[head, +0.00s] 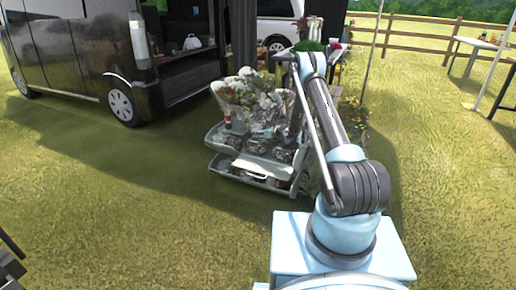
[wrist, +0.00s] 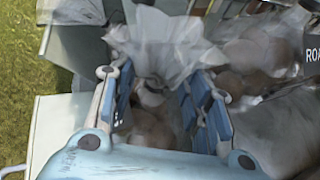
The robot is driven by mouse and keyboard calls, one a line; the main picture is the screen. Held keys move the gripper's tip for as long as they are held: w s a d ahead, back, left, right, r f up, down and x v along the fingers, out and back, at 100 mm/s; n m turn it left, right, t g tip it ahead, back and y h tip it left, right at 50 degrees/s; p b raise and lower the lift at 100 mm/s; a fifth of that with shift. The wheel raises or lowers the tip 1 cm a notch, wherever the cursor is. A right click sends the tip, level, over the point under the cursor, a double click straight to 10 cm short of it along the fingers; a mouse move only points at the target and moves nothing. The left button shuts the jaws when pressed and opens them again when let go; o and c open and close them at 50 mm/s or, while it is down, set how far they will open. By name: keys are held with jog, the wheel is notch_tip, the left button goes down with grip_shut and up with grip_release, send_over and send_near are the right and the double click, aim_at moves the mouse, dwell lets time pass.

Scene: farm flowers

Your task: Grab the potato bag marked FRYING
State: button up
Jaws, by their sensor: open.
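In the wrist view my gripper (wrist: 160,88) is open, with its two blue fingers on either side of a bag (wrist: 150,130). This bag has a gathered clear top and brown potatoes below. No marking on it is readable, so I cannot tell whether it is the FRYING one. Whether the fingers touch it is unclear. To its right lies another potato bag (wrist: 290,130), beside a dark label (wrist: 312,55) reading "ROA", cut by the picture edge. In the head view several potato bags (head: 256,145) sit on a cart (head: 215,135); their markings are too small to read.
Bunches of white flowers (head: 240,92) in clear wrap stand on the cart, close to my arm. A black van (head: 75,50) is at the left, and a white vehicle (head: 278,22) behind. A wooden fence (head: 420,28) runs at the back right. Open grass lies left of the cart.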

jog(key=shift+w+a+f, duration=0.3)
jog(key=shift+a, duration=0.15)
jog(key=shift+w+a, duration=0.1)
jog(key=shift+a, duration=0.3)
jog(key=shift+d, duration=0.1)
grip_shut()
jog(key=shift+f, duration=0.1)
jog(key=shift+d, duration=0.1)
